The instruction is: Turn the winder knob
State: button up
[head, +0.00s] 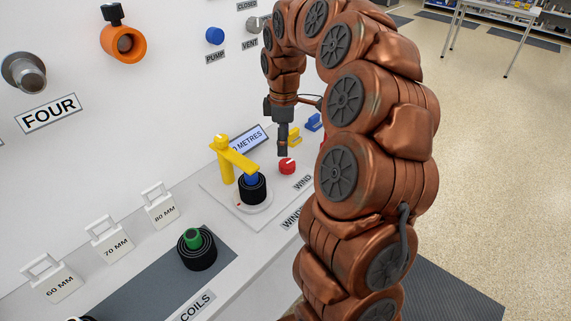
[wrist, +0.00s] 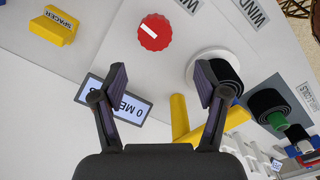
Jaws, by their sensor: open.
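The winder knob is a round red dial with a white mark; it sits on the pale panel beside the black coil in the head view (head: 287,167). In the wrist view the red knob (wrist: 154,32) lies beyond my fingertips, near the top. My gripper (wrist: 161,84) is open, with nothing between its fingers. In the head view my gripper (head: 282,151) points down just above the knob; whether it touches cannot be told there, but the wrist view shows the knob clear of the fingers.
A yellow arm (head: 237,158) reaches over a black coil (head: 252,188) on a white disc, left of the knob. A display reading "0 METRES" (wrist: 122,101) stands behind. A yellow spacer block (wrist: 54,26) is near the knob. Another coil with a green core (head: 196,249) sits on the grey mat.

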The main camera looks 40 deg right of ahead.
aim_at(285, 163)
jog(key=shift+w+d+f, duration=0.15)
jog(key=shift+d+f, duration=0.2)
jog(key=shift+d, duration=0.1)
jog(key=shift+a+f+p, duration=0.1)
jog(key=shift+f+p, duration=0.4)
jog(key=shift+f, duration=3.3)
jog(key=c, duration=1.2)
jog(key=shift+o, duration=0.2)
